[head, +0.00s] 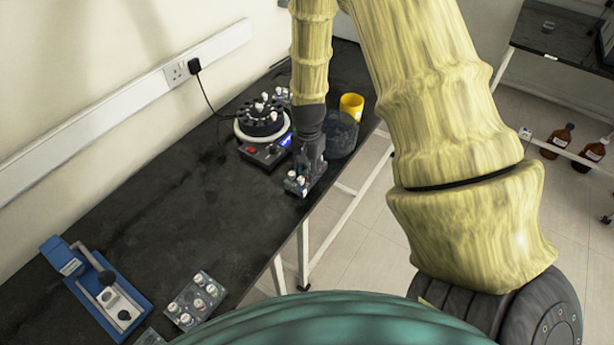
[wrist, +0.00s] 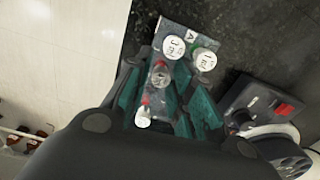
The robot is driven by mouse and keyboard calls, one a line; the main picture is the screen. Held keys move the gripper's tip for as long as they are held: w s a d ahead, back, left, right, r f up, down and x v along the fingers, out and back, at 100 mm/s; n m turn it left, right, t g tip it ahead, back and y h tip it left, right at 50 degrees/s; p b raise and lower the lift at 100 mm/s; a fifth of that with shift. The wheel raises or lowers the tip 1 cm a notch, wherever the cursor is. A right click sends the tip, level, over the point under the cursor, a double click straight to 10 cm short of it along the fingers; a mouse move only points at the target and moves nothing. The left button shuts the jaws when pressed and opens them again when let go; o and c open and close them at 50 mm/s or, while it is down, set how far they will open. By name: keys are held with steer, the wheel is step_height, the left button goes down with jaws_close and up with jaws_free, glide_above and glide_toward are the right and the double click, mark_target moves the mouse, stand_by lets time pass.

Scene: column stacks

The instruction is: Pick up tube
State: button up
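A small clear rack with white-capped tubes (head: 294,180) stands at the front edge of the black bench in the head view. In the wrist view the rack (wrist: 190,36) carries a marker letter, and two tubes with round white lettered caps, one (wrist: 174,47) and another (wrist: 204,60), stand just beyond my fingers. My gripper (wrist: 165,98) points down over the rack with its teal-padded fingers apart. Between the fingers are a clear-looking tube with a reddish mark (wrist: 160,76) and a white cap (wrist: 143,118) nearer my palm. I cannot see any finger closed on a tube. My gripper (head: 307,165) hides part of the rack.
A round device with a black tube holder (head: 262,118) and a control box stands behind left. A dark clear beaker (head: 340,135) and a yellow cup (head: 352,105) stand close right. Another tube rack (head: 196,300) and a blue device (head: 95,285) are front left; the bench between is clear.

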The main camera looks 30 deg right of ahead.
steer(key=shift+c, duration=0.4)
steer(key=c, duration=0.3)
steer(key=shift+r, duration=0.1)
